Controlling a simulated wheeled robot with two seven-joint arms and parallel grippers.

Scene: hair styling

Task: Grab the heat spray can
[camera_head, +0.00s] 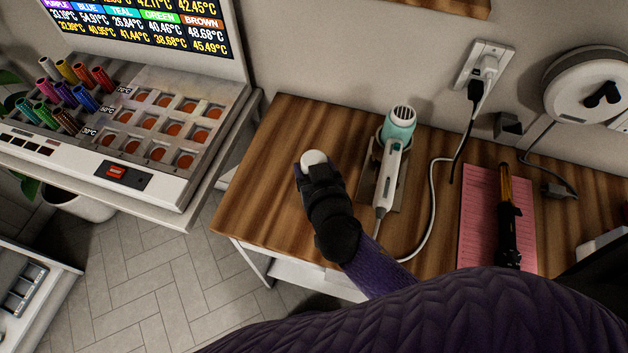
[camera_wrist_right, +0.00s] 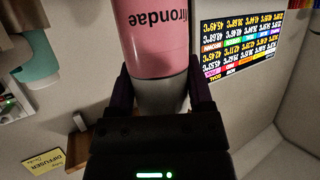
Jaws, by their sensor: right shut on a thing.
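The heat spray can (camera_wrist_right: 158,38) is pink with dark lettering that reads upside down in the right wrist view. Its grey end sits between the two fingers of my right gripper (camera_wrist_right: 160,95), which is shut on it. In the head view only a pale rounded end of the can (camera_head: 314,158) shows past my right gripper (camera_head: 318,173). The gripper is over the left part of the wooden table (camera_head: 270,205) and hides the rest of the can. I cannot tell from the head view whether the can touches the table. My left gripper is not in view.
A teal and white hair dryer (camera_head: 394,140) stands in a holder right of my gripper. Its white cord runs to a wall socket (camera_head: 484,66). A black curling iron (camera_head: 508,220) lies on a pink sheet (camera_head: 476,215). A machine with coloured tubes (camera_head: 120,125) stands left, across a gap.

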